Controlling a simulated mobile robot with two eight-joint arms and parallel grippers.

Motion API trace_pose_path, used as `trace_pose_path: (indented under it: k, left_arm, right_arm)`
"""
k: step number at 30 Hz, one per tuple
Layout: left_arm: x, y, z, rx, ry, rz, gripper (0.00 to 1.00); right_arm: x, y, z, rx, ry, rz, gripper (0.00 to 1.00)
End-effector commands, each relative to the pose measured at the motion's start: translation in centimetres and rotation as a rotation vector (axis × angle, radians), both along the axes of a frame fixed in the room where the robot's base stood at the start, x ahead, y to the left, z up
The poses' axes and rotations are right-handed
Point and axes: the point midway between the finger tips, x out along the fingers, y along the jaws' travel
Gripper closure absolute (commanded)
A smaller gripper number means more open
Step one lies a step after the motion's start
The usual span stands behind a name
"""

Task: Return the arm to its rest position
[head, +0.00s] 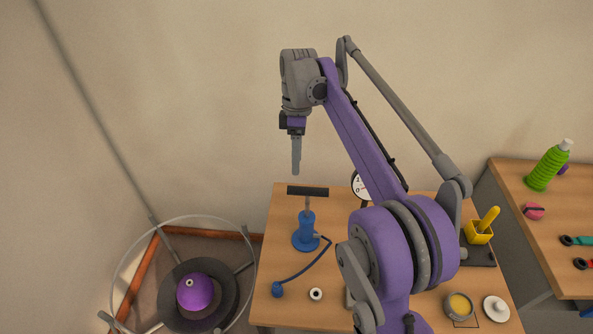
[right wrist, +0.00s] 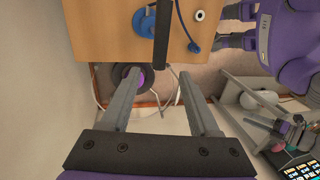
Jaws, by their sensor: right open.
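My right arm rises from the lower right of the head view and bends over at the top. Its gripper (head: 296,170) points down, above the black crossbar of the blue hand pump (head: 306,230), with a gap between. In the right wrist view the two fingers of this gripper (right wrist: 161,72) stand wide apart with nothing held between them. The black pump handle (right wrist: 161,32) shows there beyond the fingertips.
The pump stands on a wooden table (head: 274,255). A purple ball (head: 195,292) sits in a round ringed stand at lower left. A second table at right holds a green bottle (head: 549,166).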

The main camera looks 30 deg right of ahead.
Motion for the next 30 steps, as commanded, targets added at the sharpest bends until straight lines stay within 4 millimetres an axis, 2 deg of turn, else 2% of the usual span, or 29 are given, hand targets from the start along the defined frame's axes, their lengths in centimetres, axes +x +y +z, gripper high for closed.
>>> trace_pose_path:
  k: [4,21,26,30]
  left_arm:
    - [0.1,0.0,0.2,0.000,-0.001,0.000,0.50]
    - [0.1,0.0,0.1,0.000,-0.001,0.000,0.50]
    - [0.1,0.0,0.1,0.000,-0.001,0.000,0.50]
    - [0.1,0.0,0.1,0.000,-0.001,0.000,0.50]
  right_arm:
    - [0.1,-0.1,0.9,0.000,0.000,0.000,0.38]
    - [-0.2,0.2,0.9,-0.007,-0.008,-0.019,0.38]
    - [-2.6,1.8,0.5,-0.047,-0.073,-0.139,0.38]
    - [-6.2,3.8,-0.8,-0.084,-0.174,-0.318,0.38]
